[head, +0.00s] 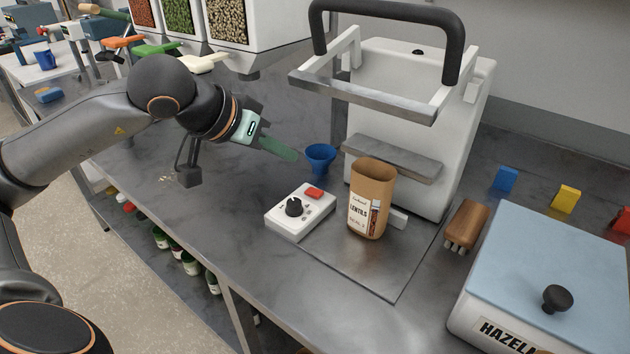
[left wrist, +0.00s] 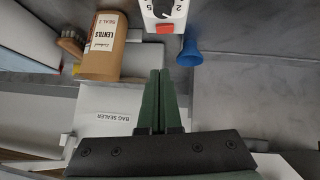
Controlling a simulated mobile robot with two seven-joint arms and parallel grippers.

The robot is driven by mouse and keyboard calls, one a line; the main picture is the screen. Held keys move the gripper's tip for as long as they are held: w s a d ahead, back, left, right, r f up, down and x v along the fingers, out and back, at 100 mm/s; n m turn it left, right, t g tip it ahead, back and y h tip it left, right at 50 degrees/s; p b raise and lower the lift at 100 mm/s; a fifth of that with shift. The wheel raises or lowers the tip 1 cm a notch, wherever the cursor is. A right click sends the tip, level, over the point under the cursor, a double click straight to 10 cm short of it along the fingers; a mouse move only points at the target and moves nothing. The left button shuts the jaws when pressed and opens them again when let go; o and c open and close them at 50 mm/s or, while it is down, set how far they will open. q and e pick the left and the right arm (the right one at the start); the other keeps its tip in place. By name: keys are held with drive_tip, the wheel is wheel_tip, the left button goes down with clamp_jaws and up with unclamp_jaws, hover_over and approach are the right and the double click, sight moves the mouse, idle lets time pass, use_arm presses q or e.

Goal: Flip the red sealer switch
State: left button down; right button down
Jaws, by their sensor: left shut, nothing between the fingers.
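The red sealer switch (head: 314,193) sits on top of a white control box (head: 290,222) with a black dial, on the counter in front of the bag sealer (head: 408,120). In the left wrist view the red switch (left wrist: 165,28) shows at the top, on the edge of the box (left wrist: 160,12). My left gripper (head: 294,155) is shut and empty, above the counter, behind and left of the box and apart from it. Its green fingers (left wrist: 158,75) touch each other in the left wrist view. My right gripper is not in view.
A kraft lentils bag (head: 370,200) stands right of the box. A blue funnel (head: 320,158) is close to my left fingertips. A wooden brush (head: 466,224) and a blue-lidded hazelnut bin (head: 560,270) are at the right.

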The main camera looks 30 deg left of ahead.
use_arm(q)
hover_over(314, 193)
drive_tip(key=s, duration=0.1)
drive_tip(key=f+p, duration=0.1)
drive_tip(key=f, duration=0.4)
drive_tip(key=shift+s+f, duration=0.2)
wheel_tip(314, 193, down, 3)
drive_tip(key=shift+d+r, duration=0.1)
drive_tip(key=shift+r, duration=0.05)
drive_tip(key=shift+d+f, duration=0.15)
drive_tip(key=shift+f, duration=0.55)
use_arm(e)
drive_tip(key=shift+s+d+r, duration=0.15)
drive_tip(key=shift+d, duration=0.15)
use_arm(q)
drive_tip(key=shift+b, duration=0.3)
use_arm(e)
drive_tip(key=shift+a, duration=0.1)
